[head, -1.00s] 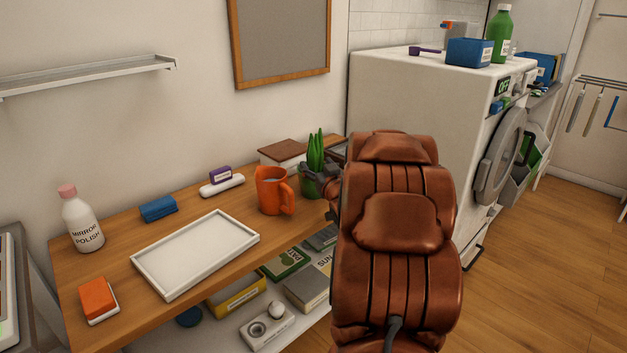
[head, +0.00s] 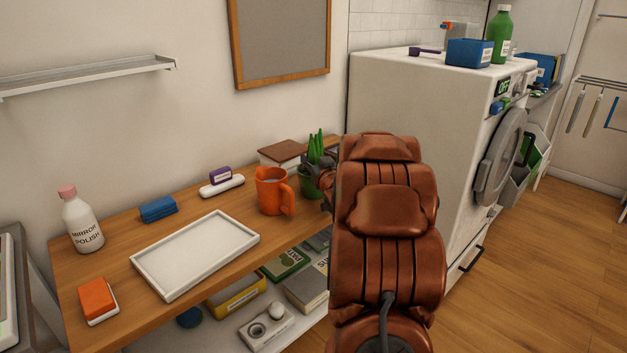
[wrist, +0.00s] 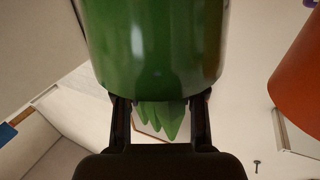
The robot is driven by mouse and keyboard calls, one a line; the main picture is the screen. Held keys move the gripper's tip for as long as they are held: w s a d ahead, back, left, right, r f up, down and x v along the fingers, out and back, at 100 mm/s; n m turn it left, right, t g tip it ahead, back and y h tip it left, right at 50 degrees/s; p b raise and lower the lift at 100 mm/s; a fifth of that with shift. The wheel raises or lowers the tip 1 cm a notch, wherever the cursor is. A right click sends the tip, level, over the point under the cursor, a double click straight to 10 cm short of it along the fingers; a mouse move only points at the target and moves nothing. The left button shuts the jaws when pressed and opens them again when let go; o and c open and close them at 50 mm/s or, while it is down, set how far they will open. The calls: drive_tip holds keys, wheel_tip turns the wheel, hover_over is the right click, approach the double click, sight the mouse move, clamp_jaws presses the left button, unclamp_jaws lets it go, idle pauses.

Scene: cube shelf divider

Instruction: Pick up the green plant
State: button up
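The green plant (head: 316,146) has pointed leaves in a green pot (head: 310,185) and stands upright near the far right end of the wooden table (head: 120,238). My gripper (head: 319,162) is at the height of its leaves, partly hidden by my own arm. In the wrist view the pot (wrist: 153,45) fills the top middle, and the leaves (wrist: 160,118) show between the two dark fingers of my gripper (wrist: 160,100). The fingers stand apart, and some wall shows beside the leaves. The fingertips are hidden at the pot's edge, so contact is unclear.
An orange mug (head: 270,192) stands just left of the plant, and books (head: 283,152) lie behind. A white tray (head: 196,252) lies farther left on the table. A white washing machine (head: 420,115) stands to the right.

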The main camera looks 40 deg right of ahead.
clamp_jaws()
idle(0.5)
